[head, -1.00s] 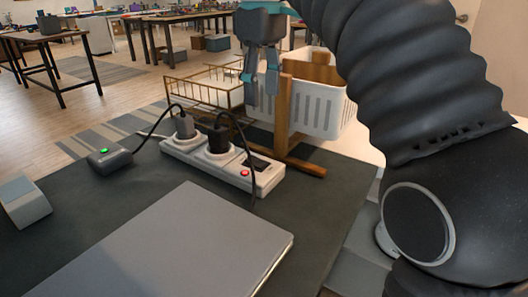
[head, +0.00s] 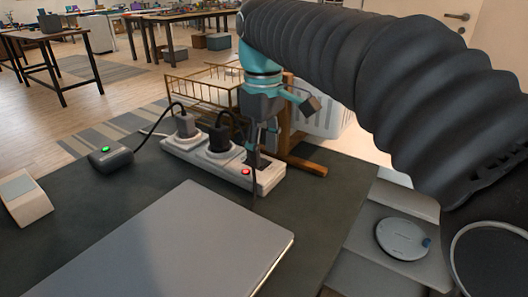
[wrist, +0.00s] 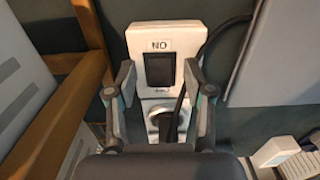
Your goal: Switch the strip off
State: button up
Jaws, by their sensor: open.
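The white power strip (head: 262,180) lies on the dark mat with two plugs in it, a grey one (head: 185,125) and a black one (head: 219,138). A small red light (head: 246,171) glows near its right end. In the wrist view, the strip's end (wrist: 188,36) carries a black rocker switch (wrist: 160,69) and a label that reads as an upside-down "ON". My gripper (head: 262,148) points down over this end, its fingers apart and empty. In the wrist view my gripper (wrist: 158,82) has one finger on each side of the switch. Contact with the strip cannot be told.
A black box (head: 110,158) with a green light lies left of the strip. A large grey flat panel (head: 170,245) lies in front. A wooden stand (head: 305,165), a wire basket (head: 195,90) and a white bin (head: 325,118) stand behind. A black cord (wrist: 215,35) runs beside the switch end.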

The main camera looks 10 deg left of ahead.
jog(key=shift+f, duration=0.55)
grip_shut()
jog(key=shift+w+a+r+g+h, duration=0.1)
jog(key=shift+a+g+h, duration=0.15)
jog(key=shift+h, duration=0.45)
jog(key=shift+a+r+g+h, duration=0.1)
jog(key=shift+g+h, duration=0.25)
jog(key=shift+h, duration=0.35)
jog(key=shift+f, duration=0.1)
grip_release()
jog(key=shift+d, duration=0.1)
